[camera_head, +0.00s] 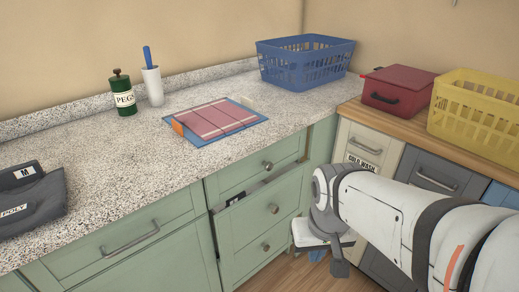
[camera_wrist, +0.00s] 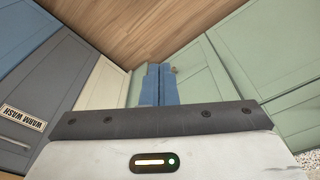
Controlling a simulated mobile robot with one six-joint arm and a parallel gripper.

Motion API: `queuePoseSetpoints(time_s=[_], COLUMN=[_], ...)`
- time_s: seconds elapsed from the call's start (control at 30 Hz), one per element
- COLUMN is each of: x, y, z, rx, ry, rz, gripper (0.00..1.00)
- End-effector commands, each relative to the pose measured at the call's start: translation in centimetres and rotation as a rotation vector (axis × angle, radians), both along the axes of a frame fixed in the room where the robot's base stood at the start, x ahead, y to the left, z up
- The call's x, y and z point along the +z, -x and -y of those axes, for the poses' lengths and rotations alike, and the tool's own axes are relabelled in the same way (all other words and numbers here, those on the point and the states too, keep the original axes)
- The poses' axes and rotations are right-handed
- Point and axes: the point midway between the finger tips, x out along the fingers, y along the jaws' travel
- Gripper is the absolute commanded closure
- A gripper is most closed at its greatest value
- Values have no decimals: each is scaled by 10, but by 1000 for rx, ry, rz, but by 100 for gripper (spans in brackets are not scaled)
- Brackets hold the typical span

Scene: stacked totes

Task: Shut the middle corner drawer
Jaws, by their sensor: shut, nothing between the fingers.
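The middle corner drawer (camera_head: 250,224) is pulled out from the green cabinet in the head view. A dark gap with a white label shows above its front, and a round knob (camera_head: 273,208) sits on that front. The top drawer (camera_head: 245,176) above it looks closed. My gripper (camera_head: 318,255) is low, to the right of the drawer front and apart from it in the head view. Its blue fingers (camera_wrist: 158,84) are together and empty in the wrist view, with green fronts (camera_wrist: 205,75) and a small knob (camera_wrist: 173,70) just beyond them. I cannot tell which knob it is.
The granite counter (camera_head: 95,165) holds a green pegs canister (camera_head: 122,95) and a blue basket (camera_head: 300,62). A wooden counter (camera_head: 400,122) on the right holds a red box (camera_head: 397,90) and a yellow basket (camera_head: 478,105). The wood floor (camera_wrist: 145,25) is bare.

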Motion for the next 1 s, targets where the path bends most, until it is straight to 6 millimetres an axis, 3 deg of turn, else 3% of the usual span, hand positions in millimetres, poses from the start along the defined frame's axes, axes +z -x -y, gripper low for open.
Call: queuePoseSetpoints(time_s=[0.23,0.37,0.53,0.67,0.77,0.87,1.0], x=[-10,-40,-85,-106,-119,-134,-154], y=[0,-2,-22,-61,-102,-148,-202], z=[-4,-17,-54,-72,-71,-53,-8], rx=[-41,-197,-557,-854,-1075,-1284,-1518], ry=[-38,-187,-533,-835,-1079,-1329,-1647], rz=[-28,-131,-346,-497,-589,-654,-689], gripper=[100,100,100,100,100,100,100])
